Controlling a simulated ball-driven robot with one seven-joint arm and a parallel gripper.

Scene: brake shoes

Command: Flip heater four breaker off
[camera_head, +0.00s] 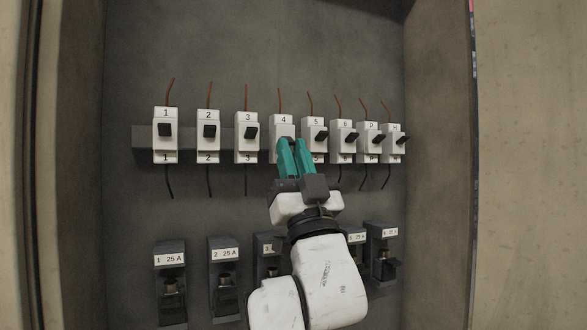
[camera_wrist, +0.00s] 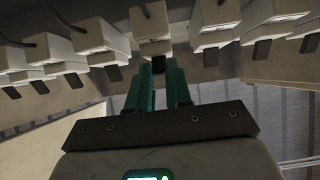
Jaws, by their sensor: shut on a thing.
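Breaker 4 (camera_head: 283,124) is a white unit labelled 4 at its top, in the row of breakers on the back panel. My gripper (camera_head: 291,143) has teal fingers that reach up to the front of breaker 4. They are shut on its black lever, which is mostly hidden behind them in the head view. In the wrist view the fingers (camera_wrist: 165,68) point at the breaker (camera_wrist: 150,25), with its dark lever between or just beyond the tips. The lever's exact position cannot be told.
Breaker 3 (camera_head: 247,138) stands close on the left and breaker 5 (camera_head: 314,138) close on the right, partly behind my fingers. Below are several dark 25 A units (camera_head: 224,278). Cabinet side walls (camera_head: 437,170) bound the space. Thin wires run above and below the breakers.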

